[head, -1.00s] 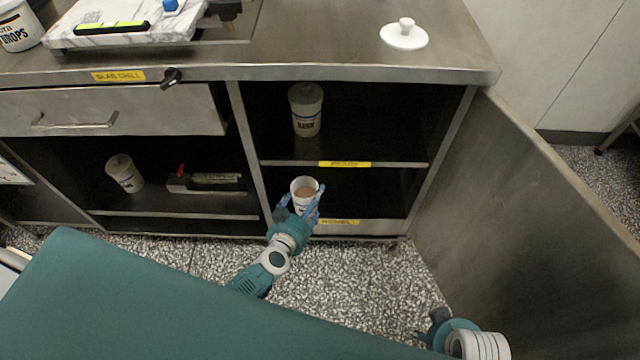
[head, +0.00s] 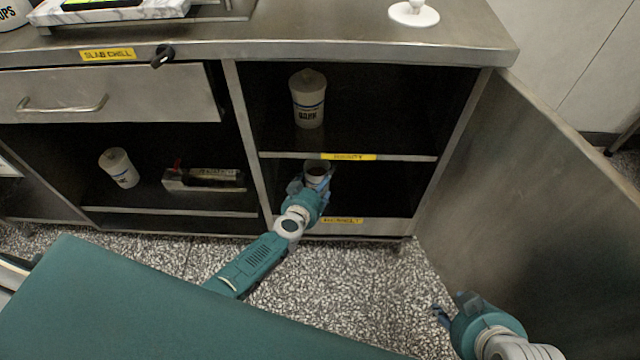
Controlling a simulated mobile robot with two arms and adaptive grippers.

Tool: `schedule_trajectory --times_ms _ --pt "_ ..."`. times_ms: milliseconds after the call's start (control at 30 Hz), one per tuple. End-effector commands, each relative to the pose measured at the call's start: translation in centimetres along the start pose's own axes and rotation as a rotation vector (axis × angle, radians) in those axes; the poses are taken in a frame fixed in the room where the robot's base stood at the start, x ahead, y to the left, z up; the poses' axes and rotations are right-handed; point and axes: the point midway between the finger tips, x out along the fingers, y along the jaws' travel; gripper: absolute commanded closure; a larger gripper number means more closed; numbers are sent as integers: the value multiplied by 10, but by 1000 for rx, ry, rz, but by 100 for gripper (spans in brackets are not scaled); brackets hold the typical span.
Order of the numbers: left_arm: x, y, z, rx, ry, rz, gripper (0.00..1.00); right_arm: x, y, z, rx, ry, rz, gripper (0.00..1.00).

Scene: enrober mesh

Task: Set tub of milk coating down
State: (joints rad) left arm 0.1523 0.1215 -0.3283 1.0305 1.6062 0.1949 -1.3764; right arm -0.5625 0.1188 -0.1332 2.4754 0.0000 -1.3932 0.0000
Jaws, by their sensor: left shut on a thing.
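The tub of milk coating (head: 317,168) is a small white open cup, now in shadow inside the lower right compartment of the cabinet. My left gripper (head: 316,183) is shut on it from the front and hides most of its body. Whether its base touches the compartment floor cannot be seen. The lower shelf has a yellow label (head: 342,221) on its front edge, which seems to read REMELT. My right gripper (head: 441,316) is low at the right, near the open door, with nothing visible in it.
A lidded tub marked DARK (head: 308,98) stands on the shelf above. Another lidded tub (head: 119,167) and a grey box (head: 203,179) are in the left compartment. The open door (head: 500,200) bounds the right side. A white lid (head: 414,13) lies on the counter.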

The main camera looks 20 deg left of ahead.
Motion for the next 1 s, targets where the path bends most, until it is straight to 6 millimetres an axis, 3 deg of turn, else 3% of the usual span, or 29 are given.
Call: schedule_trajectory --times_ms 567,600,1000 --pt "1 0 1 0 3 -1 67 2 -2 -12 -1 45 -3 60" --pt "1 0 2 0 0 0 16 2 -2 -12 -1 48 -3 60" --pt "0 0 1 -1 0 0 13 2 -1 -7 -1 28 -3 60"
